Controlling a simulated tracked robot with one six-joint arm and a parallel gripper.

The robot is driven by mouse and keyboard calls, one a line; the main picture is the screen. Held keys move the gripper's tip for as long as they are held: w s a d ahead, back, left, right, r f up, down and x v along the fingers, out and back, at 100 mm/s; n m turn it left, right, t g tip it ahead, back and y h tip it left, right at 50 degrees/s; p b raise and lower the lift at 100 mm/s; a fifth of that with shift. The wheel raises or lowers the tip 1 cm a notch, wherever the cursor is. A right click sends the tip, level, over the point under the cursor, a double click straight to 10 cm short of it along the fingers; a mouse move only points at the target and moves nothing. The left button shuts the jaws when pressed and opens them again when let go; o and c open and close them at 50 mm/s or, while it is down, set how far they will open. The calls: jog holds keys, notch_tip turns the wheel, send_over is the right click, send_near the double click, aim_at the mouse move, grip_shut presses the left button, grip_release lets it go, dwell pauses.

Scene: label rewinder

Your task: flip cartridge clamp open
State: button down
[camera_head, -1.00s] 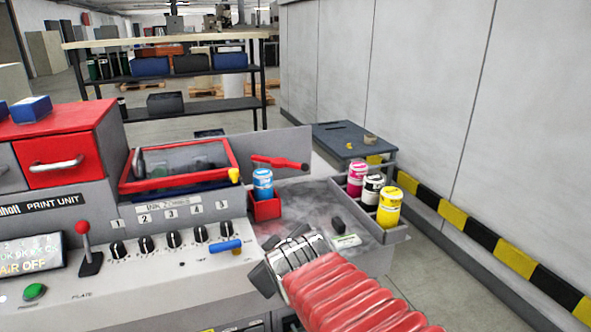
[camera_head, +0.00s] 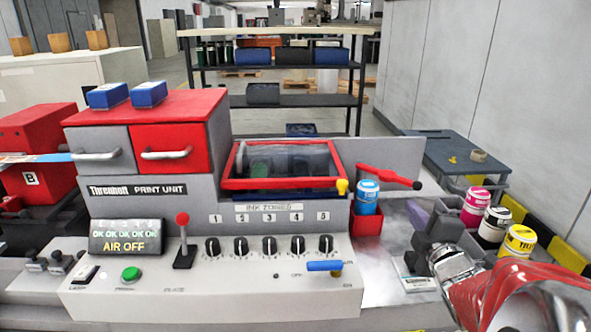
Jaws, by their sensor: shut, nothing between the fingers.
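The cartridge clamp is a red lever (camera_head: 390,177) with a dark knob at its right end. It lies roughly flat, close behind and above the blue cartridge (camera_head: 366,196). The cartridge stands upright in a red holder (camera_head: 367,223) at the right end of the print unit (camera_head: 168,190). My gripper (camera_head: 424,214) is at the right, in front of and below the lever's knob end, apart from it in the picture. Its fingers are shut and empty. They are small and dark here, so their tips are hard to make out.
Magenta (camera_head: 475,207), black (camera_head: 495,227) and yellow (camera_head: 517,243) cartridges stand in a side rack to the right of my gripper. A small box with a label (camera_head: 419,284) lies on the metal top below. A yellow knob (camera_head: 342,187) sits left of the blue cartridge.

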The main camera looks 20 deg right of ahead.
dwell(0.4)
send_near(406, 183)
jog(key=shift+x, duration=2.65)
